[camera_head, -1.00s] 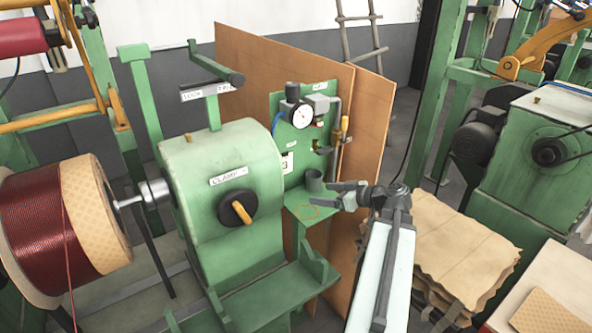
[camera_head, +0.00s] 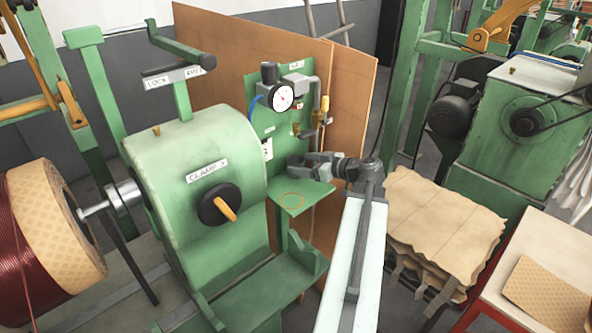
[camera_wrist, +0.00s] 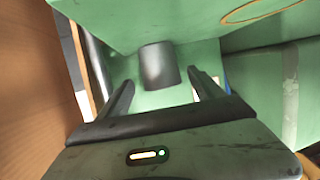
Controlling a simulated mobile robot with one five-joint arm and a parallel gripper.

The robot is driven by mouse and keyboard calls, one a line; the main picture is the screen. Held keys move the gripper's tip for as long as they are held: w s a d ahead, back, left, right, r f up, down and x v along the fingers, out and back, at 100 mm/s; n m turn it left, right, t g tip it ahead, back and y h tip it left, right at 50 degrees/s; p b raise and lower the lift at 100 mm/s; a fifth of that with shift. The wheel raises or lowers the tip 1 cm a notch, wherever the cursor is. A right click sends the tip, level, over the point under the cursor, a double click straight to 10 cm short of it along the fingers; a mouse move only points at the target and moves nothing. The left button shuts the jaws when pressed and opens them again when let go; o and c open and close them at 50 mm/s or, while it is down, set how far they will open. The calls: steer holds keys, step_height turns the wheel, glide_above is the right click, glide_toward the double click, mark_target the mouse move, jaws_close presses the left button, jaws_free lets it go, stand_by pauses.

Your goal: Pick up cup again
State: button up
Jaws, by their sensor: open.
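The cup (camera_wrist: 159,66) is a small dark grey cylinder against the green panel in the wrist view. It lies ahead of and between the two fingers of my gripper (camera_wrist: 162,79), with green showing on both sides of it. The fingers are open and not closed on it. In the head view my gripper (camera_head: 302,165) is at the small green shelf (camera_head: 314,190) below the gauge, and the cup is hard to tell apart from the dark fingers there. An orange ring (camera_head: 292,200) is marked on the shelf, in front of the gripper.
The green clamp machine (camera_head: 195,165) with its black knob (camera_head: 214,205) stands close on the left. A gauge (camera_head: 281,98) and valve piping are above the shelf. A brown board (camera_head: 345,110) stands behind. A stack of brown sheets (camera_head: 440,215) is on the right.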

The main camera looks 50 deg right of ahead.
mark_target(303, 164)
steer(key=x, duration=0.3)
steer(key=shift+w+a+f+b, duration=0.1)
steer(key=shift+w+b, duration=0.1)
steer(key=shift+b, duration=0.15)
steer(key=shift+s, duration=0.1)
steer(key=c, duration=1.6)
